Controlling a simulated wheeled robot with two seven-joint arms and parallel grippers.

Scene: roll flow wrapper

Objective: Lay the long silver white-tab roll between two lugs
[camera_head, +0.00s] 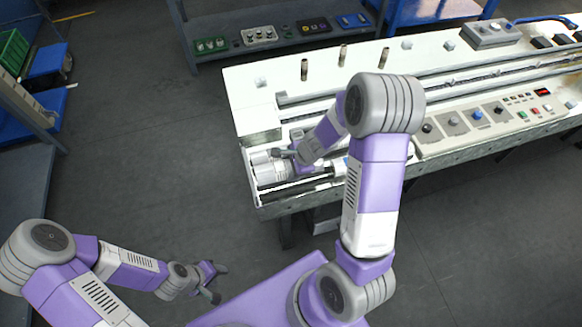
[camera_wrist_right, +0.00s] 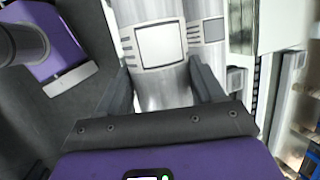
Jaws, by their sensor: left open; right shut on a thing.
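My right gripper (camera_head: 284,160) is over the left end of the white machine bed. In the right wrist view its two fingers (camera_wrist_right: 160,78) are shut on a silver roll with a white square tab (camera_wrist_right: 160,46). A second silver roll with a greyer tab (camera_wrist_right: 208,32) lies close beside it on the right. In the head view, silver roll surfaces (camera_head: 264,165) show just left of the gripper; my right arm hides much of that area. I cannot make out the two lugs for certain. My left gripper (camera_head: 217,284) is open and empty above the floor, away from the bed.
The machine bed (camera_head: 250,119) carries long rails and several upright brown pegs (camera_head: 343,54) at the back. A control panel with knobs (camera_head: 478,116) is along the front right. A shelf of coloured boxes (camera_head: 285,36) stands behind.

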